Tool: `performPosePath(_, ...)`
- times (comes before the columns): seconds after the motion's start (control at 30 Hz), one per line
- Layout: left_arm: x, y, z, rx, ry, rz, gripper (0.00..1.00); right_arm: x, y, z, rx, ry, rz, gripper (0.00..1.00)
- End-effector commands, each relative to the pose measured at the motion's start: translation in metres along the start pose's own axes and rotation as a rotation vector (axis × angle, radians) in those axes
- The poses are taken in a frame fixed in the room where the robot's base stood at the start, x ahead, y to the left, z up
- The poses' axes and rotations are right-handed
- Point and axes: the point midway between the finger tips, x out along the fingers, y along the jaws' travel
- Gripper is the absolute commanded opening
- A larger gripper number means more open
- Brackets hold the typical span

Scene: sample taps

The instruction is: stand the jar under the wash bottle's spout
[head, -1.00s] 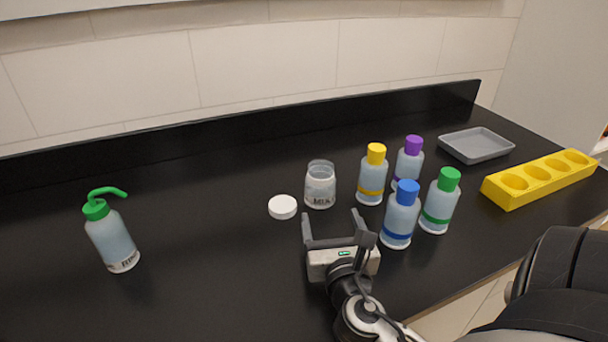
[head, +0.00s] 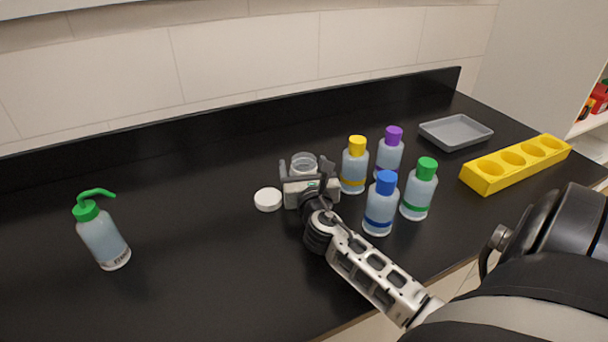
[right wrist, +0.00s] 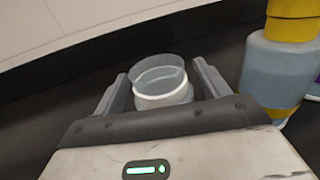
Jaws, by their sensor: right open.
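The clear open jar (head: 303,165) stands on the black counter, its lower part hidden behind my right gripper in the head view. In the right wrist view the jar (right wrist: 161,82) sits between the two fingers. My right gripper (head: 306,168) is open, with a finger on each side of the jar; I cannot tell whether either touches it. The wash bottle (head: 103,239), with a green cap and a bent green spout (head: 97,192) pointing right, stands at the left of the counter. My left gripper is not in view.
A white lid (head: 268,199) lies just left of the jar. Bottles with yellow (head: 355,170), purple (head: 390,152), blue (head: 381,208) and green (head: 419,190) caps stand close on the right. A grey tray (head: 456,146) and yellow rack (head: 468,181) are farther right. Counter between lid and wash bottle is clear.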

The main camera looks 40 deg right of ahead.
Motion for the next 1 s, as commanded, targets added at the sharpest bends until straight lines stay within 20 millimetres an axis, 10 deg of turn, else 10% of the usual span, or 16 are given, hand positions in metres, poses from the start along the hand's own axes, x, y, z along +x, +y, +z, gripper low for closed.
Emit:
performPosePath(0.27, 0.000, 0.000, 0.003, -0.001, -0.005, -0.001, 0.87, 0.005, 0.000, 0.000, 0.001, 0.000, 0.001, 0.75)
performPosePath(0.47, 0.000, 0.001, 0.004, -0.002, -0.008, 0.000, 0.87, 0.005, 0.000, 0.000, 0.000, 0.000, 0.000, 0.26)
performPosePath(1.0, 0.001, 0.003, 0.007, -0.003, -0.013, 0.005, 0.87, 0.005, 0.000, 0.018, 0.001, -0.005, 0.002, 0.22)
